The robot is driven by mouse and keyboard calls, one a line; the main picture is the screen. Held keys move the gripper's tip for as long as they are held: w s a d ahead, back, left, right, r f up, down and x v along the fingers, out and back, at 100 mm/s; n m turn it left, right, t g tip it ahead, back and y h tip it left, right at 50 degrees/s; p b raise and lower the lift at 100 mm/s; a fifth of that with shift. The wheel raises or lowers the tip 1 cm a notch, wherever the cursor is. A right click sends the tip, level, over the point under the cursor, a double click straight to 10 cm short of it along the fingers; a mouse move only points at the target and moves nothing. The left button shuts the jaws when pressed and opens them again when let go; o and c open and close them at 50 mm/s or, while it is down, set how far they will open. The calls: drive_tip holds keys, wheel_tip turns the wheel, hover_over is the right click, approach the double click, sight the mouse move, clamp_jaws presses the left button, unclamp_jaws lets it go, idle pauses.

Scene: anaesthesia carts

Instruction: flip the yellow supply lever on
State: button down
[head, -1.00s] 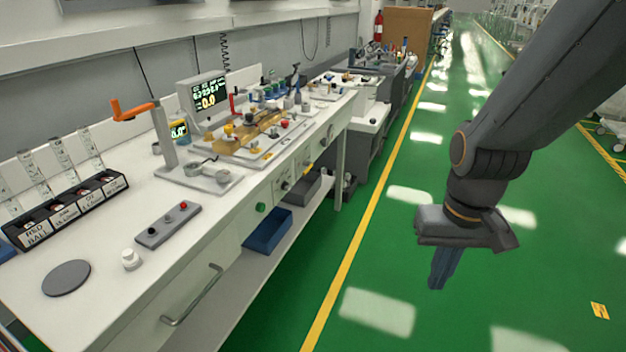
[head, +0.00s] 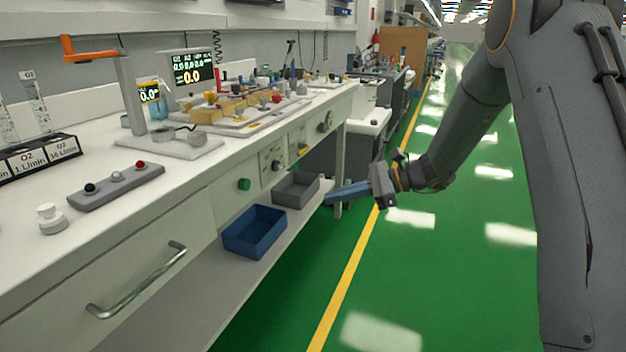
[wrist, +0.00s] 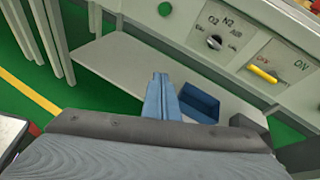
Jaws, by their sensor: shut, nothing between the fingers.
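The yellow supply lever (wrist: 262,74) is on the bench's front panel, under red OFF and green ON lettering, in the right of the wrist view. It lies toward the OFF side. In the head view the lever (head: 303,151) is small, right of a dark selector knob (head: 276,165). My gripper (head: 328,197) has its blue fingers shut and empty, pointing at the bench from the aisle. It is below the lever and apart from it. In the wrist view the fingertips (wrist: 160,76) are left of the lever, over the lower shelf.
A blue bin (head: 256,246) and a grey bin (head: 297,203) stand on the lower shelf (head: 238,287), below the panel. A green button (head: 244,185) and a drawer handle (head: 137,281) are further left. The green aisle floor on the right is clear.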

drive_tip(key=w+d+f+m+t+y+b, duration=0.1)
drive_tip(key=w+f+m+t+y+b, duration=0.1)
drive_tip(key=w, duration=0.6)
drive_tip(key=w+d+f+m+t+y+b, duration=0.2)
drive_tip(key=w+f+m+t+y+b, duration=0.1)
drive_tip(key=w, duration=0.6)
drive_tip(key=t+b, duration=0.1)
drive_tip(key=b, duration=0.1)
drive_tip(key=shift+d+m+b, duration=0.3)
drive_tip(key=shift+s, duration=0.1)
drive_tip(key=r+b+x, duration=0.3)
drive_tip(key=x, duration=1)
drive_tip(key=shift+s+d, duration=0.2)
drive_tip(key=shift+d, duration=0.1)
drive_tip(key=shift+d+r, duration=0.1)
